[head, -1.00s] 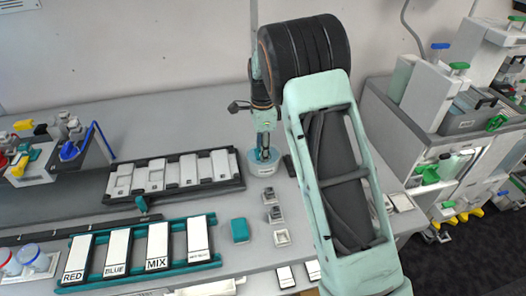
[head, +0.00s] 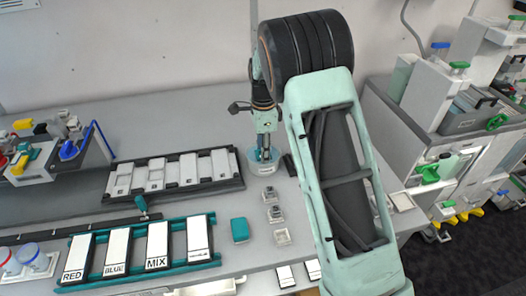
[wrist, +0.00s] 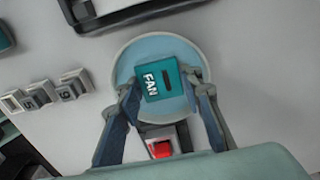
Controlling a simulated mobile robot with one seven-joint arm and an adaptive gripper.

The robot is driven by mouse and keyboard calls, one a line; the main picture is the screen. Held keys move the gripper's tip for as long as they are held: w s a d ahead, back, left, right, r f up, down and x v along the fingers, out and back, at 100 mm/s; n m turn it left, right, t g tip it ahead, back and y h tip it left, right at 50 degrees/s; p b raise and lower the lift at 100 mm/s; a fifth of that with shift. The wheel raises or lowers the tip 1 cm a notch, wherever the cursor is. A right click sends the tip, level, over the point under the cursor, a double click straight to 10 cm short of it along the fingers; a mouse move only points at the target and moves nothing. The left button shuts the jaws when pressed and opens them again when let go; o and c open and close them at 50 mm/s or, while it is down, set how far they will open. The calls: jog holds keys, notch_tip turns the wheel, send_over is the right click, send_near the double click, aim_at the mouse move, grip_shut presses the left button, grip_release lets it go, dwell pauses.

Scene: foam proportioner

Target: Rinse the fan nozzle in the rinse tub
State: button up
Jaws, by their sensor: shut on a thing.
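The fan nozzle (wrist: 158,83) is a teal block with a white FAN label and a dark slot. My gripper (wrist: 158,92) is shut on it, with one finger on each side in the wrist view. The round rinse tub (wrist: 150,41), pale with blue inside, lies directly around the nozzle in that view. In the head view my gripper (head: 263,152) points down at the rinse tub (head: 268,170), its fingertips at the tub's opening. The nozzle is mostly hidden there, and I cannot tell how deep it sits.
Small grey fittings (head: 275,213) stand in front of the tub. A black rack with pale blocks (head: 174,174) is close on its left. A teal block (head: 240,229) and labelled plates (head: 157,246) lie nearer. A red-topped part (wrist: 160,149) shows near the tub.

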jog(key=shift+r, duration=0.1)
notch_tip(320, 180, up, 9)
jog(key=p, duration=0.6)
dwell(0.3)
dwell(0.4)
